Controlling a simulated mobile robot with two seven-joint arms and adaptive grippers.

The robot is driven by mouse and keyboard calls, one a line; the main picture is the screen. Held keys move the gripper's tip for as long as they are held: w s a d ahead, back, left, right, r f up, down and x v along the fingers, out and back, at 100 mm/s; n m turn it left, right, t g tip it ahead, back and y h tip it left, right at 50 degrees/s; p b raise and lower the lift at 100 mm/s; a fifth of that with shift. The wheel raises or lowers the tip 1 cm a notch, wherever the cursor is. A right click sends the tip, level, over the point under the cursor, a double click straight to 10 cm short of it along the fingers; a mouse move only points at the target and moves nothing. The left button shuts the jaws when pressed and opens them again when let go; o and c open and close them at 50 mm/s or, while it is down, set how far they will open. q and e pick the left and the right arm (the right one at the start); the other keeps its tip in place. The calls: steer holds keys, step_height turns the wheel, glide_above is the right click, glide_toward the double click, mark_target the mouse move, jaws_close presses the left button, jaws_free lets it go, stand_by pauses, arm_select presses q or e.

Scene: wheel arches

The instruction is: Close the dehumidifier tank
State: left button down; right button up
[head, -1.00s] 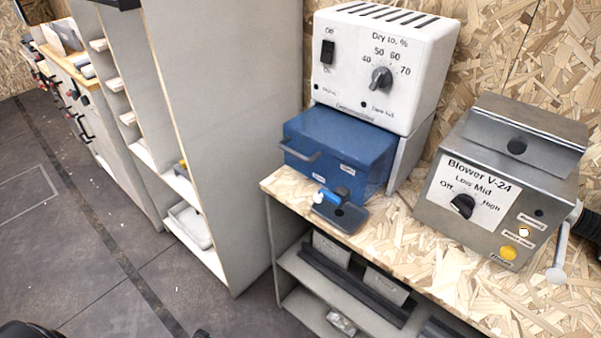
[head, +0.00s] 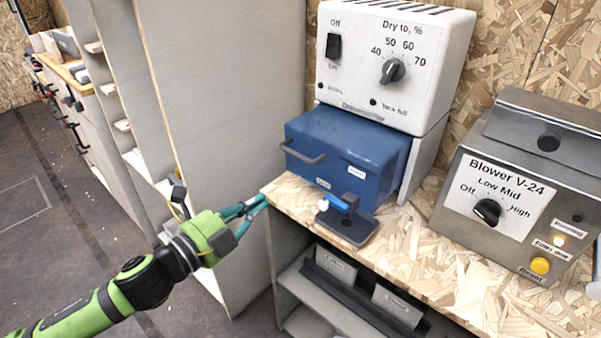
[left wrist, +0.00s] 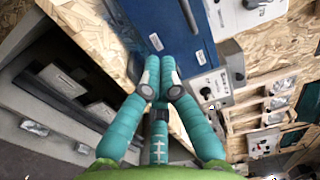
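The dehumidifier is a white box (head: 395,70) with a dial and a switch. Its blue tank (head: 345,155) sits below on the bench, sticking out in front of the white housing, with a grey bar handle (head: 305,155) on its front. In the left wrist view the tank (left wrist: 172,28) is just beyond my fingertips. My left gripper (head: 264,202) is at the bench's left front corner, below and left of the handle and apart from it. Its teal fingers converge with tips close together, holding nothing visible. My right gripper is not in view.
A dark plate with a blue lever (head: 345,203) stands close in front of the tank. The blower box (head: 515,190) is at the right. A tall grey cabinet side (head: 235,130) rises left of the bench (head: 425,255). Floor space is free at the left.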

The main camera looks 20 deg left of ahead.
arm_select(q)
steer(key=p+x, duration=0.1)
steer(key=x, duration=1.2)
steer(key=shift+p, duration=0.35)
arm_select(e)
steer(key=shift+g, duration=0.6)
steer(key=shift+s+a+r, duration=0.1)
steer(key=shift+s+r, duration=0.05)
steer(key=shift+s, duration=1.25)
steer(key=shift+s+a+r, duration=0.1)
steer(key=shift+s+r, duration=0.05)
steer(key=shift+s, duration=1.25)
arm_select(q)
steer(key=shift+w, duration=0.1)
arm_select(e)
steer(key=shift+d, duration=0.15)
